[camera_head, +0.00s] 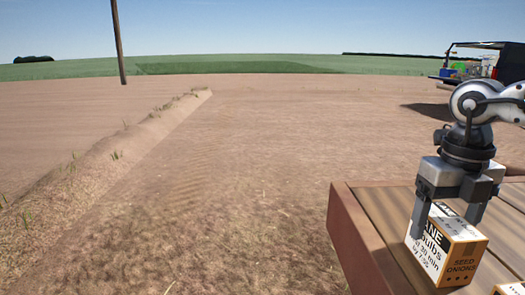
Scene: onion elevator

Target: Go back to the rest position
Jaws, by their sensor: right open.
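My right gripper (447,228) comes in from the right edge, pointing down, with its two fingers apart. It is at a white and orange box (462,255) marked "SEED ONIONS". The nearer-left finger overlaps the box's white printed face, and the other finger reaches down by its top. I cannot tell whether the fingers touch it. The box sits upright on a wooden-plank surface (385,213) with a reddish-brown side. My left gripper is not in view.
A dark vehicle (510,62) with an open back stands far off at the right. A soil ridge (110,155) and a pole (118,42) are at the left. Bare ground between is clear.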

